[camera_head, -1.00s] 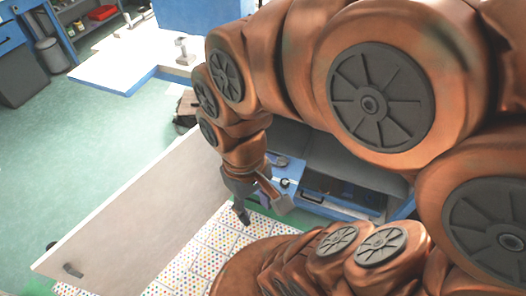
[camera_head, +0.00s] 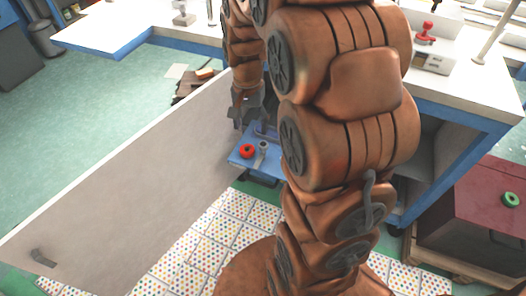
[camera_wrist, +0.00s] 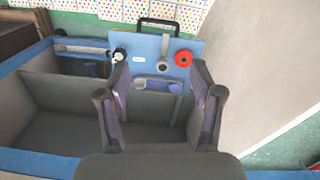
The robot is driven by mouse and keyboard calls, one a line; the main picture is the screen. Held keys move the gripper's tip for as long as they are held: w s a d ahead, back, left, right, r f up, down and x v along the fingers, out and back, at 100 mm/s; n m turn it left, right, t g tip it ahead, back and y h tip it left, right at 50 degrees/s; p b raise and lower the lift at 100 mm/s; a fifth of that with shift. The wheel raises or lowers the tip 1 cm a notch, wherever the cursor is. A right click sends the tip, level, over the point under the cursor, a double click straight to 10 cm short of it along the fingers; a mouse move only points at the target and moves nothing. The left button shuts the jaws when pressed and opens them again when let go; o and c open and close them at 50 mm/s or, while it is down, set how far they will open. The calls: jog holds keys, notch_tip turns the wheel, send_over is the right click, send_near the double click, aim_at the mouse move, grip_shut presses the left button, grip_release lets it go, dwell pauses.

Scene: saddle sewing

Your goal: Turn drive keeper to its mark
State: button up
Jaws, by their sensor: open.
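A blue panel (camera_head: 238,161) sits by the cabinet opening, with a red ring-shaped knob (camera_head: 247,151) and a grey lever-like piece with a round end (camera_head: 262,147) on it. I cannot tell which is the drive keeper, and I see no clear mark. My gripper (camera_wrist: 158,100) is open and empty, its fingers apart below the panel in that view. In the head view my gripper (camera_head: 240,122) hangs just above the panel.
A large open door panel (camera_head: 130,190) stands at the left of the blue panel. A white bench top (camera_head: 470,90) is at the right, and a dark red cabinet (camera_head: 465,205) with a green ring (camera_head: 510,199) stands below it.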

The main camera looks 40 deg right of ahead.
aim_at(263, 144)
jog(key=w+d+f+m+b, duration=0.1)
jog(key=w+d+f+b, duration=0.1)
jog(key=f, duration=0.3)
jog(key=w+d+f+m+b, duration=0.2)
jog(key=w+d+f, duration=0.1)
jog(key=d+f, duration=0.1)
jog(key=w+d+f+m+b, duration=0.1)
jog(key=w+d+f+b, duration=0.1)
jog(key=d+f, duration=0.2)
jog(key=shift+w+f+m+t, duration=0.15)
jog(key=shift+w+f+m, duration=0.05)
jog(key=shift+f, duration=0.25)
jog(key=shift+w+f+m+t, duration=0.15)
jog(key=shift+f+m, duration=0.05)
jog(key=shift+f, duration=0.2)
notch_tip(263, 144, down, 7)
jog(key=shift+f+b, duration=0.2)
jog(key=shift+b, duration=0.4)
jog(key=shift+s, duration=0.1)
grip_shut()
jog(key=shift+a, duration=0.15)
